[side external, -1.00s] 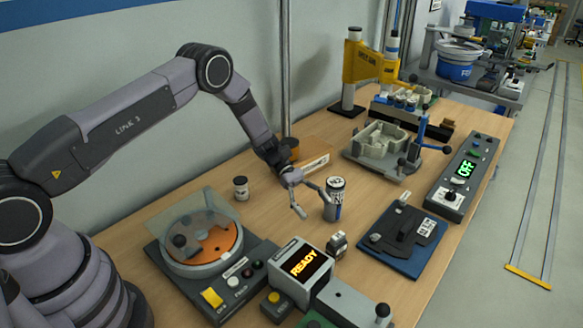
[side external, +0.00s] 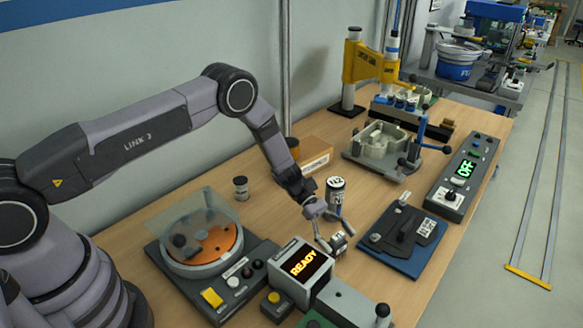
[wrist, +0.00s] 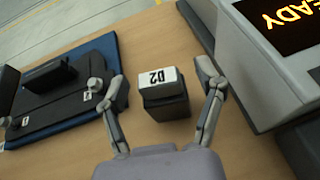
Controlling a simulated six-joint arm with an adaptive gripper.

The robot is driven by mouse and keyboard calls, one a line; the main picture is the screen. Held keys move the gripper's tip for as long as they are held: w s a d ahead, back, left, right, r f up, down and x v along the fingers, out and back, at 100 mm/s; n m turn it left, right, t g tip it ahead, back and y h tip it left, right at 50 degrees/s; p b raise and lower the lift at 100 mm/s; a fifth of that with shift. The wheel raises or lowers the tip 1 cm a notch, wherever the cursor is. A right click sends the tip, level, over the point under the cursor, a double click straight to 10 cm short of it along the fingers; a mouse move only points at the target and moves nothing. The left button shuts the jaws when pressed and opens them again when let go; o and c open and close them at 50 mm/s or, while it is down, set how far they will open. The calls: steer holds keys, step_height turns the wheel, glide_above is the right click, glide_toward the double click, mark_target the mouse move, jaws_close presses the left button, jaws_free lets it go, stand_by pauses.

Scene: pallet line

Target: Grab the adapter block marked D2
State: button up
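The adapter block marked D2 (wrist: 164,95) is a small dark block with a white label on top. In the wrist view it stands on the wooden table between my gripper's two spread fingers, with room on both sides. My gripper (wrist: 163,92) is open and empty. In the side view my gripper (side external: 334,241) is low over the table at the block (side external: 338,243), whose sides are partly hidden by the fingers.
The READY display unit (side external: 302,266) stands close beside the block. A blue plate with a dark fixture (side external: 402,235) lies on the other side. A labelled can (side external: 335,193) stands behind.

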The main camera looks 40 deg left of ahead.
steer(key=c, duration=1)
steer(key=shift+c, duration=0.2)
